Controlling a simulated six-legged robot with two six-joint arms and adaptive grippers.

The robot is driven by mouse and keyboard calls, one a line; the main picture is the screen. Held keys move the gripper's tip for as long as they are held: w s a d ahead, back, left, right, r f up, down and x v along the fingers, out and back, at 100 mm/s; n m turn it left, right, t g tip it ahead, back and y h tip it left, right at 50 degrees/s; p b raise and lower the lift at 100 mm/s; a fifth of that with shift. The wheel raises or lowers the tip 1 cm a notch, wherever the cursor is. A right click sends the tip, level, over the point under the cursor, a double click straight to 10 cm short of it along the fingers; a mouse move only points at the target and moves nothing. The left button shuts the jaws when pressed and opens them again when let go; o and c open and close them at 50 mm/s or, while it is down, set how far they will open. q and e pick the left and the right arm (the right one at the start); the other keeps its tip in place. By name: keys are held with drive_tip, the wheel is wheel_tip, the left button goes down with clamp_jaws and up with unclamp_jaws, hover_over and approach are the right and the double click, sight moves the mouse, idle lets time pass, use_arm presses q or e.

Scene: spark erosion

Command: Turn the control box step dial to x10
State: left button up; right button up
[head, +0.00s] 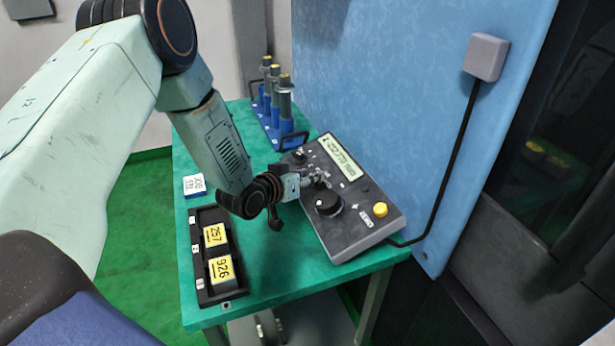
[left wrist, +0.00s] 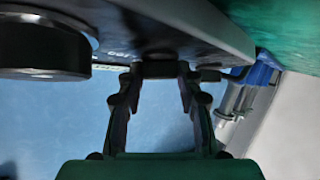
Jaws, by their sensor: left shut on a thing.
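The dark grey control box (head: 375,222) lies on the green table, with a lit display (head: 340,157), a large black dial (head: 328,203) and a yellow button (head: 380,209). My left gripper (head: 318,178) reaches over the box from the left, just beyond the large dial. In the left wrist view its two fingers (left wrist: 160,75) are shut on a small dark step dial (left wrist: 160,69) on the panel. The large dial (left wrist: 42,48) is at the left there. The fingers hide the step dial's marks and setting in the head view. My right gripper is not in view.
A black tray (head: 204,267) with yellow-labelled blocks and a white-blue block (head: 194,186) lie left of the box. A blue rack (head: 275,126) with several tool holders stands behind. A cable joins the box to a grey wall unit (head: 486,56).

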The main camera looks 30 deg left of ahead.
use_arm(q)
drive_tip(key=shift+d+n+y, duration=0.15)
drive_tip(key=shift+n+y, duration=0.15)
drive_tip(key=shift+n, duration=0.2)
drive_tip(key=shift+d+n+y, duration=0.15)
drive_tip(key=shift+n+y, duration=0.75)
drive_tip(key=shift+n, duration=0.2)
drive_tip(key=shift+d+r+n+g+y, duration=0.1)
drive_tip(key=shift+n+g+y, duration=0.5)
drive_tip(key=shift+n+y, duration=0.35)
drive_tip(key=n+g+y+p, duration=0.1)
drive_tip(key=n, duration=0.1)
drive_tip(key=shift+n+y, duration=0.35)
drive_tip(key=shift+w+d+n+g+y+p, duration=0.1)
drive_tip(key=shift+n+g+y+p, duration=0.7)
drive_tip(key=shift+n, duration=0.4)
drive_tip(key=shift+n+g, duration=0.3)
drive_tip(key=o, duration=1.1)
drive_tip(key=shift+w, duration=0.1)
drive_tip(key=shift+o, duration=0.2)
